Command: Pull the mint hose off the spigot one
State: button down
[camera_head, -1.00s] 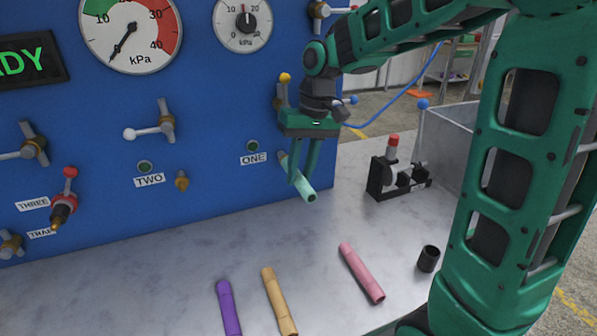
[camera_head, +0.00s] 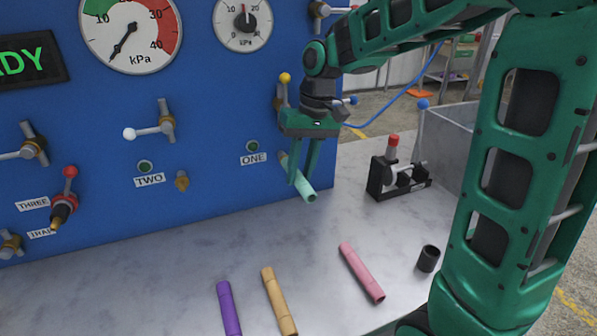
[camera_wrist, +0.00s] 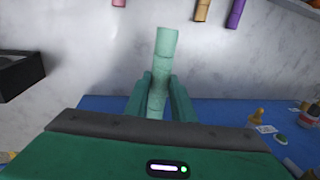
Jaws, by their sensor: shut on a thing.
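The mint hose (camera_head: 307,190) is a short pale green tube at the panel's lower right, below the ONE label (camera_head: 254,159). It slants down and outward from the blue panel. My gripper (camera_head: 303,181) is shut on it, with a finger on either side. The wrist view shows the mint hose (camera_wrist: 165,48) between the fingers (camera_wrist: 160,92), its free end pointing away from the panel. Spigot one is hidden behind the hose and fingers, so I cannot tell how far the hose sits on it.
Purple (camera_head: 229,308), tan (camera_head: 279,302) and pink (camera_head: 361,272) hoses lie on the bench with a black cup (camera_head: 428,258). A black toggle clamp (camera_head: 390,178) stands right of my gripper. Spigot two (camera_head: 181,181) is bare. A red fitting (camera_head: 65,203) sits by label THREE.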

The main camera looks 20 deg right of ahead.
aim_at(307, 184)
jog(key=shift+s, duration=2.2)
dwell(1.2)
jog(key=shift+r, duration=3.95)
